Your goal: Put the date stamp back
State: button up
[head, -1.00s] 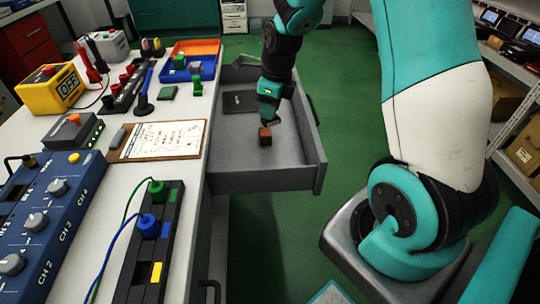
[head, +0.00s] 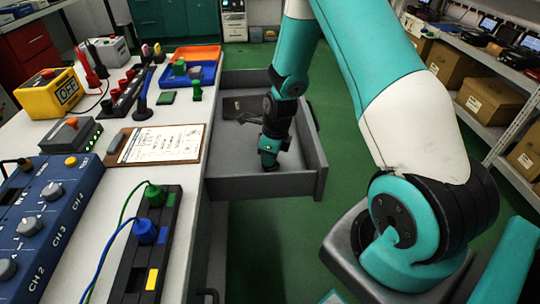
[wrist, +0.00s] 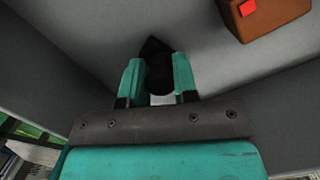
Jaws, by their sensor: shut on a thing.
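My gripper (head: 269,162) points down inside the open grey drawer (head: 262,185), close to its near wall. In the wrist view the two teal fingers (wrist: 158,66) are shut on a dark thing (wrist: 160,78), which I take to be the date stamp. Its lower end is in deep shade, so I cannot tell whether it touches the drawer floor. In the head view my gripper and the drawer's near wall hide it.
A brown box with a red patch (wrist: 265,15) lies in the drawer, apart from my gripper. The workbench left of the drawer holds a clipboard (head: 160,144), a blue tray (head: 205,76) and an orange tray (head: 197,53). Shelves with cardboard boxes (head: 487,99) stand at right.

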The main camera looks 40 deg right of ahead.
jog(key=shift+f, duration=0.1)
jog(key=o, duration=0.8)
